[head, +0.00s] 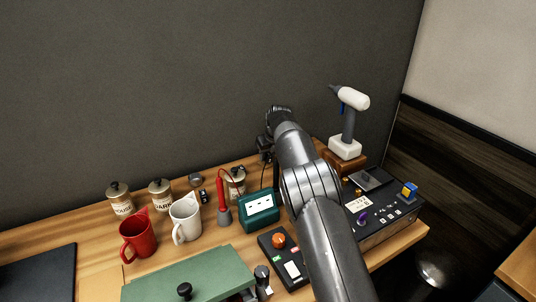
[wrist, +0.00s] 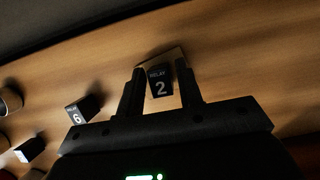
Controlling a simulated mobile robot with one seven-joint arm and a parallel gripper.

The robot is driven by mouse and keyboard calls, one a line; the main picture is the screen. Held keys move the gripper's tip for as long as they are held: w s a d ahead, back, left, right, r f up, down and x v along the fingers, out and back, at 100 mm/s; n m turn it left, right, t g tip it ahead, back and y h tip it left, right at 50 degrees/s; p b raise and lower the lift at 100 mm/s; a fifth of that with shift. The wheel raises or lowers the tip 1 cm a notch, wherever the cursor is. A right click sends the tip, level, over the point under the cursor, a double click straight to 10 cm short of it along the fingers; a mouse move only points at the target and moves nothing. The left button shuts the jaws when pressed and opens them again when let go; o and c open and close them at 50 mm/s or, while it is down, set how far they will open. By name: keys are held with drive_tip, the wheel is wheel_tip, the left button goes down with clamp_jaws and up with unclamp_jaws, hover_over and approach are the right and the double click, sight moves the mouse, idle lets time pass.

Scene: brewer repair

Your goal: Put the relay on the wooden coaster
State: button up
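A dark relay (wrist: 161,83) marked "RELAY 2" shows between the two fingers of my gripper (wrist: 161,82) in the wrist view. The fingers stand apart on either side of it, with narrow gaps, so the gripper looks open around it. A thin pale square (wrist: 176,57) shows behind this relay; I cannot tell whether it is the wooden coaster. A second relay marked "6" (wrist: 83,110) lies to the left on the wood. In the head view my gripper (head: 264,146) is at the back of the table, and my arm hides much of that area.
Canisters (head: 119,198), a red mug (head: 138,236) and a white mug (head: 185,218) stand on the left. A red probe (head: 221,190) and green meter (head: 258,208) are left of my arm. A drill-like tool (head: 348,119) and black control box (head: 386,216) are right. A green panel (head: 190,277) lies in front.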

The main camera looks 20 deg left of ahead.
drive_tip(key=shift+o, duration=0.7)
